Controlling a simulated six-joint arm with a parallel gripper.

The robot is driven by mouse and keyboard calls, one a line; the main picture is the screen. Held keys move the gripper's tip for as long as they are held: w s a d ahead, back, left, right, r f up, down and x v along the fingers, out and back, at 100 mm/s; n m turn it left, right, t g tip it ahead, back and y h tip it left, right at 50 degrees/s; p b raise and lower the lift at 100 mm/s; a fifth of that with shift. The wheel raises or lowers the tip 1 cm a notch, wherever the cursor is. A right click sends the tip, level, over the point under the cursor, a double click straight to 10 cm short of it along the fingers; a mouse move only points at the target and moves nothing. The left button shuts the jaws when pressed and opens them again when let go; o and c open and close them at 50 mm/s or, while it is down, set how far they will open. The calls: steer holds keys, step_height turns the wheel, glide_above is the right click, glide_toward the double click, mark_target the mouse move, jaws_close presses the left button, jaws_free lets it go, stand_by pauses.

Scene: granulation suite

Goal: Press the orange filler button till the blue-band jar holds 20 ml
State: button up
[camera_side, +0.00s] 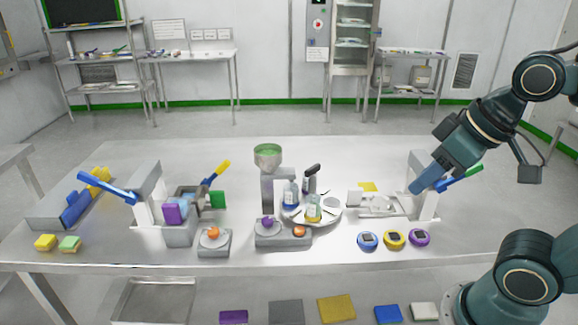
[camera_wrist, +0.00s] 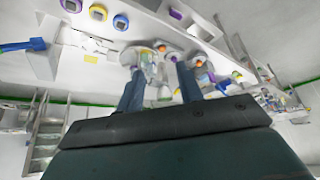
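The filler (camera_side: 267,185) stands mid-table with a green-topped hopper. Its grey base carries a purple button (camera_side: 268,222) and an orange button (camera_side: 299,231); the orange button also shows in the wrist view (camera_wrist: 162,48). The blue-band jar (camera_side: 290,194) stands upright on the round plate (camera_side: 327,217) beside the filler column; its fill level is too small to read. A yellow-marked jar (camera_side: 313,209) and a dark-topped item stand close by. My gripper (camera_side: 420,183) is above the table's right side, well away from the orange button. Its fingers (camera_wrist: 160,95) are apart and hold nothing visible.
A second orange button (camera_side: 213,232) sits on its own base left of the filler. Blue, yellow and purple round devices (camera_side: 394,239) line the front right. A white-and-grey stand (camera_side: 425,205) is near my gripper. The front-centre table is clear.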

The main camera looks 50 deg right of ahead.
jaws_close()
stand_by(1.8)
